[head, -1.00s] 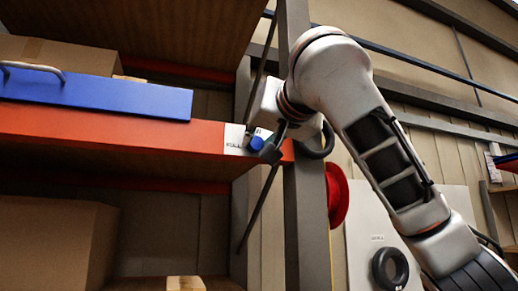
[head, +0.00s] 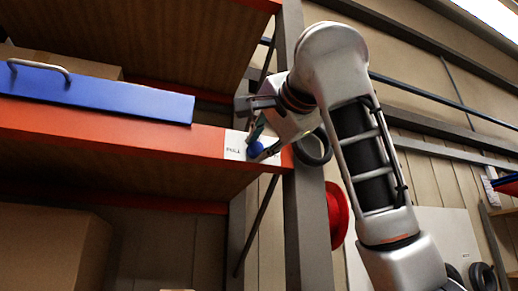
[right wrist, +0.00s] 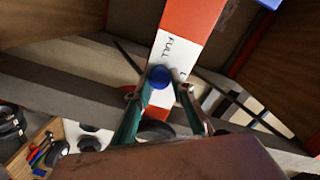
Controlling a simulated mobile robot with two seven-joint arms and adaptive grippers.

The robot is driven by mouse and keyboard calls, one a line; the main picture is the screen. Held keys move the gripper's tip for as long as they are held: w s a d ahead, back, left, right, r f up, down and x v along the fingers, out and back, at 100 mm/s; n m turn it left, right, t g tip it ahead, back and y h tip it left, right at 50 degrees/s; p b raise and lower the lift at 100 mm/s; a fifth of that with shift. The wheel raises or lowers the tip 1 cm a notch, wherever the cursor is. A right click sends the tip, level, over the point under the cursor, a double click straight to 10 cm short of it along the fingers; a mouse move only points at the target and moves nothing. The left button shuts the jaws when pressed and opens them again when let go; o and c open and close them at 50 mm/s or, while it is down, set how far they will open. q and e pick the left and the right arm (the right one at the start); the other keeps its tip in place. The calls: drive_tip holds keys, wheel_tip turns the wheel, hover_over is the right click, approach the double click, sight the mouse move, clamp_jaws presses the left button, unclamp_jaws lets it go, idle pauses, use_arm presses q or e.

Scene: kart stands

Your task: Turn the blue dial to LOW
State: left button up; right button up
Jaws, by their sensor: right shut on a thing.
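The blue dial (head: 254,149) sits on a white label plate (head: 235,146) at the right end of the orange shelf beam. The plate carries dark lettering that looks like FULL on its left part; other lettering is mostly covered. My right gripper (head: 260,142) is at the dial, with one finger above it and one below right. In the right wrist view the dial (right wrist: 159,77) shows between the two green-grey fingers, which are shut on it. I see no clear pointer mark on the dial. My left gripper is in neither view.
The orange beam (head: 110,130) bears a blue panel with a handle (head: 120,95). A grey upright post (head: 308,220) stands close right of the dial. A red round thing (head: 337,215) hangs behind the post. A cardboard box (head: 45,245) stands on the lower shelf.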

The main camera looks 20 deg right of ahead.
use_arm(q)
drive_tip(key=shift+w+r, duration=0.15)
use_arm(e)
drive_tip(key=shift+m, duration=0.4)
drive_tip(key=o, duration=1.1)
drive_tip(key=shift+d, duration=0.1)
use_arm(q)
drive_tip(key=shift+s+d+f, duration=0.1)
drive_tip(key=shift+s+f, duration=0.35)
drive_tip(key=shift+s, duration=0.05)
use_arm(e)
drive_tip(key=shift+o, duration=0.2)
